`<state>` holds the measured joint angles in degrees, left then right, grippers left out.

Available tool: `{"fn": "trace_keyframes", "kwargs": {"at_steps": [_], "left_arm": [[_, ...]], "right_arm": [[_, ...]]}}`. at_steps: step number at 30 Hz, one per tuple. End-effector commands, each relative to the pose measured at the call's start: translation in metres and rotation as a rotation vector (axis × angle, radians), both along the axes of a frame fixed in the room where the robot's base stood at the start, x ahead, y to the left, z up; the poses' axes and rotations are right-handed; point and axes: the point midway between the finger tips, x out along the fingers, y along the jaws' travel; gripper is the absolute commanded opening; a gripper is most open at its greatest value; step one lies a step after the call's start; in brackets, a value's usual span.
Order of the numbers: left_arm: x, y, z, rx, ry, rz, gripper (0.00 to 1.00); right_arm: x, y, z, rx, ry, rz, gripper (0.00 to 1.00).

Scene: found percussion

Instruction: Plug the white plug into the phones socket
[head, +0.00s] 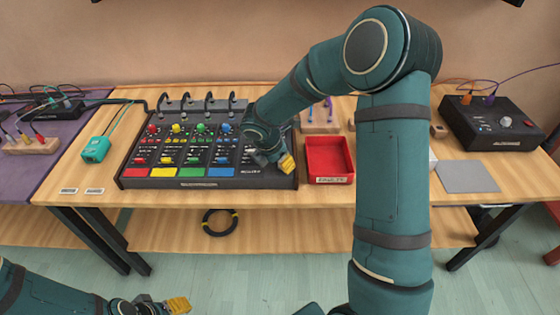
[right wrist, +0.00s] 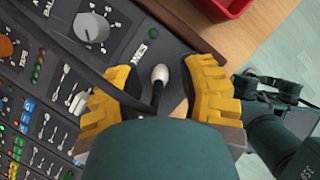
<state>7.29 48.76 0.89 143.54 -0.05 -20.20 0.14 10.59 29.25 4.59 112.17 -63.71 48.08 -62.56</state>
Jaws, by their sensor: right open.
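The mixer (head: 215,184) lies on the wooden table. My right gripper (head: 284,163) is low over its right front corner. In the right wrist view, the white plug (right wrist: 160,74) with its black cable is between the open yellow fingers (right wrist: 160,92), with a gap on each side. The plug is at the panel beside a label of which "NES" reads. The socket itself is hidden, and I cannot tell how deep the plug sits. My left gripper (head: 178,304) is at the bottom left, away from the table; its opening is not clear.
A red tray (head: 330,175) stands just right of the mixer. A black box (head: 490,125) and a grey pad (head: 466,176) are further right. A teal device (head: 96,149) lies left. Several cables arch over the mixer's back. A black cable coil (head: 220,222) lies on the lower shelf.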

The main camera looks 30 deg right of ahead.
Motion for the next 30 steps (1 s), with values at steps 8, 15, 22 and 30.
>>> {"fn": "trace_keyframes", "kwargs": {"at_steps": [8, 15, 22, 30], "left_arm": [[0.000, 0.000, 0.000, 0.000, 0.000, 0.000, 0.56], [0.000, 0.000, 0.000, 0.000, 0.000, 0.000, 0.56], [0.000, 0.000, 0.000, 0.000, 0.000, 0.000, 0.56], [0.000, 0.000, 0.000, 0.000, 0.000, 0.000, 0.56]], "right_arm": [[-0.003, 0.015, 0.040, -0.001, -0.006, 0.002, 0.39], [-0.007, 0.032, 0.084, 0.000, -0.004, 0.001, 0.39], [-0.010, 0.041, 0.107, 0.000, -0.001, 0.000, 0.39], [-0.010, 0.042, 0.110, 0.000, 0.000, 0.000, 0.39]]}}
